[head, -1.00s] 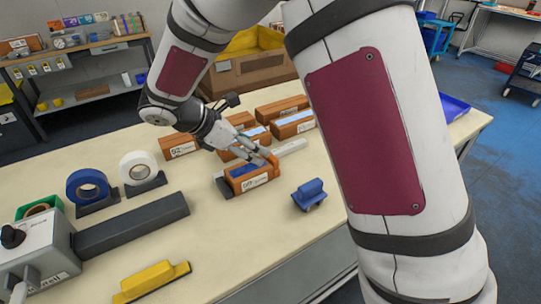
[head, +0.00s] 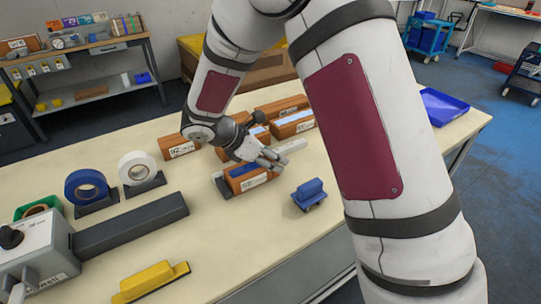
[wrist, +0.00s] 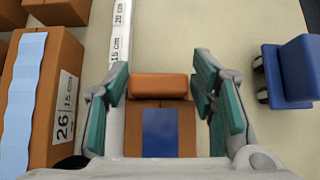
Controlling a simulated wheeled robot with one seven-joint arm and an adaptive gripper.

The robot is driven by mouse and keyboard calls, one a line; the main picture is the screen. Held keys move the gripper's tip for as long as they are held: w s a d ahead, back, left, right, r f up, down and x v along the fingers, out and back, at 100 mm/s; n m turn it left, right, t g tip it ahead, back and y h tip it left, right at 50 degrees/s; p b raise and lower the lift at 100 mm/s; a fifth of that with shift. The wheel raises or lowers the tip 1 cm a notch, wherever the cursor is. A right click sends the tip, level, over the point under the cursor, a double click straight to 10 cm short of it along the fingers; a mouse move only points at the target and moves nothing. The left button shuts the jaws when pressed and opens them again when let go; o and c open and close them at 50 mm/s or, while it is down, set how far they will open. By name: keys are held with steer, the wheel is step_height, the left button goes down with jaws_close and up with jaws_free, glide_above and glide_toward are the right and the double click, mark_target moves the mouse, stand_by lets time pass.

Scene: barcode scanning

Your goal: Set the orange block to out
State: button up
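The orange block (wrist: 160,87) shows in the wrist view as a light orange bar at the far end of a brown-orange body with a blue patch (wrist: 160,133) on top. In the head view the orange block (head: 250,180) sits mid-table with a white label on its front side. My gripper (wrist: 162,76) is open, with its green-padded fingers on either side of the orange bar and gaps showing on both sides. In the head view my gripper (head: 268,159) is over the block and hides part of its top.
A ruler strip (wrist: 120,50) runs along the block's left side. A labelled brown block (wrist: 52,85) stands farther left. A blue block (wrist: 290,72) stands to the right, also in the head view (head: 309,194). Tape rolls (head: 87,187) and a grey box (head: 35,255) are at the left.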

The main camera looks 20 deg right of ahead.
jaws_close()
steer(key=w+d, duration=0.1)
steer(key=d, duration=0.3)
steer(key=w+d, duration=0.1)
steer(key=d, duration=0.3)
steer(key=w+d, duration=0.1)
steer(key=d, duration=0.3)
steer(key=shift+w+d+r, duration=0.15)
steer(key=shift+w+d, duration=0.1)
steer(key=shift+d, duration=0.15)
steer(key=shift+o, duration=1.6)
jaws_free()
steer(key=shift+o, duration=1.4)
steer(key=shift+w+d, duration=0.1)
steer(key=shift+d, duration=0.05)
steer(key=v, duration=1.2)
steer(key=shift+s, duration=0.2)
